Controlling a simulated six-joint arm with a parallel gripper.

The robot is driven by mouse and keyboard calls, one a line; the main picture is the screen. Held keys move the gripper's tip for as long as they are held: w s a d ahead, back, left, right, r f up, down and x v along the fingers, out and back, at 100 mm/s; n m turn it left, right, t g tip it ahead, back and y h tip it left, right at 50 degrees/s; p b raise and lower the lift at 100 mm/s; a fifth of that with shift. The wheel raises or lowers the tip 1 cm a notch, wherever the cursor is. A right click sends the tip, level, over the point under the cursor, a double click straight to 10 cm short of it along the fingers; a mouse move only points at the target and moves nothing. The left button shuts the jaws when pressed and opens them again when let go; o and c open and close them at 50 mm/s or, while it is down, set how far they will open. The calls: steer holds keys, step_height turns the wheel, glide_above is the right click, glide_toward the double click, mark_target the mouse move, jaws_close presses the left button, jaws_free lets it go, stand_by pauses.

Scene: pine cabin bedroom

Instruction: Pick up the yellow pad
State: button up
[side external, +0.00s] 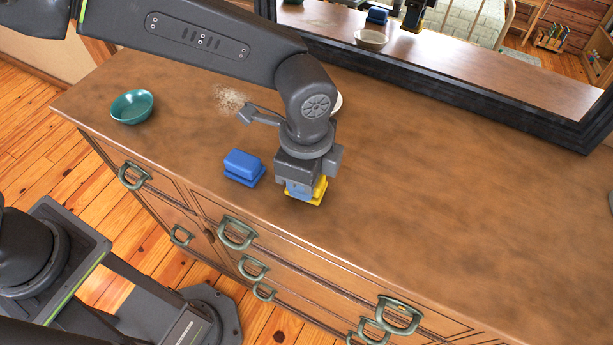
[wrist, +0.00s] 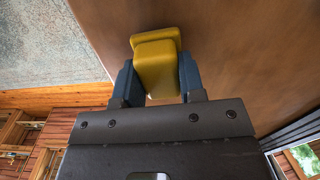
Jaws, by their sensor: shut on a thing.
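The yellow pad (wrist: 158,62) sits between the two blue-grey fingers of my gripper (wrist: 157,80) in the wrist view, with a finger against each side. In the side view the yellow pad (side external: 319,192) shows only in part, at the dresser top near its front edge. My gripper (side external: 300,190) points down over it and hides most of it. The gripper is shut on the pad. I cannot tell whether the pad still touches the dresser top.
A blue pad (side external: 243,167) lies just left of my gripper on the dresser top (side external: 430,170). A teal bowl (side external: 132,107) stands at the far left. Pale crumbs (side external: 231,98) lie behind. A pale dish (side external: 338,103) is partly hidden by my arm. A dark-framed mirror (side external: 440,80) stands at the back. The right side is clear.

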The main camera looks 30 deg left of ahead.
steer(key=r, duration=0.2)
steer(key=a+r, duration=0.1)
steer(key=r, duration=0.1)
steer(key=shift+w+a, duration=0.1)
steer(key=shift+w, duration=0.15)
steer(key=w+a+r, duration=0.2)
steer(key=a+r, duration=0.4)
steer(key=a, duration=0.4)
steer(key=shift+w, duration=0.4)
